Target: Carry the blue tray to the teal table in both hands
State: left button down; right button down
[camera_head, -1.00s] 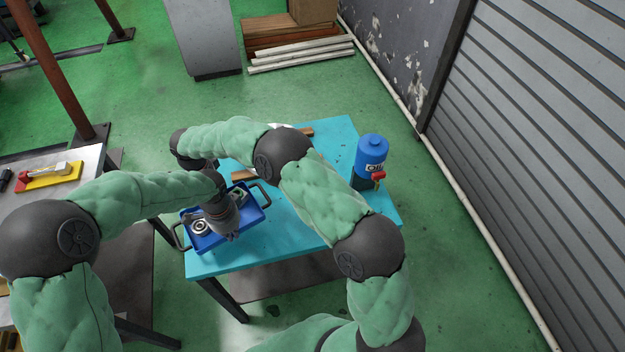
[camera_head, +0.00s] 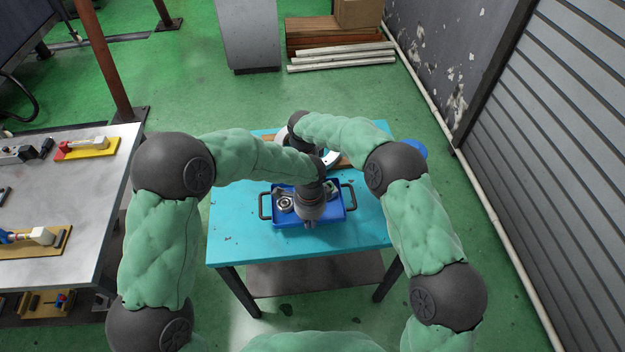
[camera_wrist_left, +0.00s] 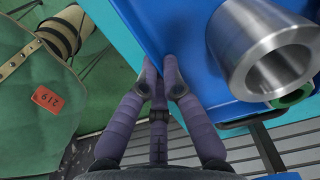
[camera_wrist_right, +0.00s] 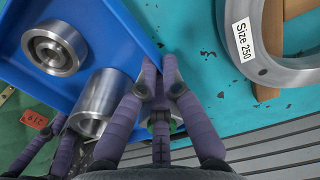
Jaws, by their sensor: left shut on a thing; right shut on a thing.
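The blue tray (camera_head: 290,222) with dark end handles is over the middle front of the teal table (camera_head: 235,228); whether it touches the top I cannot tell. It holds a steel ring (camera_wrist_right: 54,48), a steel cylinder (camera_wrist_right: 100,100) and a green ring (camera_wrist_left: 291,97). My left gripper (camera_head: 308,223) is shut on the tray's near wall; its fingers show in the left wrist view (camera_wrist_left: 170,75). My right gripper (camera_wrist_right: 160,72) is shut on the tray's edge in the right wrist view.
A large ring marked "Size 250" (camera_wrist_right: 262,50) lies on wood on the teal table behind the tray. A blue container (camera_head: 414,149) at the table's right is mostly hidden by my right arm. A grey workbench (camera_head: 85,185) stands left. Shuttered wall right.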

aim_at(310, 234)
pick_arm(q)
jog(key=shift+f, duration=0.2)
pick_arm(e)
jog(key=shift+f, duration=0.15)
